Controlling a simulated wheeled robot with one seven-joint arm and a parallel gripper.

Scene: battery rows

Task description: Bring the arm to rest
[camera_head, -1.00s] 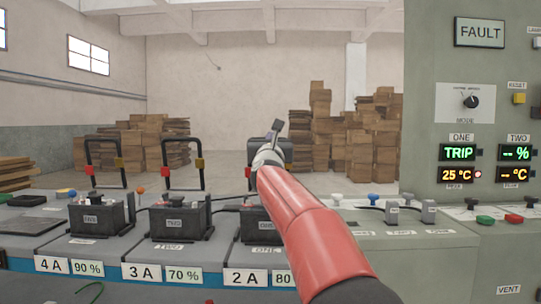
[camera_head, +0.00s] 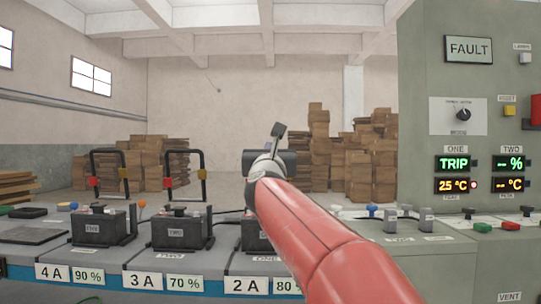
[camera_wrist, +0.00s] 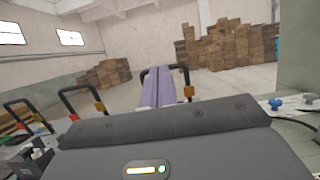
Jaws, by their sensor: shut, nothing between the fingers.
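My red arm (camera_head: 320,240) reaches forward from the lower right in the head view, held in the air in front of the battery bench. My gripper (camera_head: 278,129) is at its far end, partly hidden behind the wrist. In the wrist view, my gripper (camera_wrist: 168,72) shows two purple-grey fingers side by side, closed together with nothing between them. The dark grey hand with a small lit indicator fills the bottom of that view. The fingers point toward the far wall and touch nothing that I can see.
The bench holds battery ONE (camera_head: 254,235), partly hidden by my arm, battery TWO (camera_head: 180,231) and another at left (camera_head: 100,228). Black handles (camera_head: 108,152) rise behind. A grey-green cabinet (camera_head: 425,120) reading FAULT and TRIP stands right. Cardboard stacks (camera_head: 318,150) stand far back.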

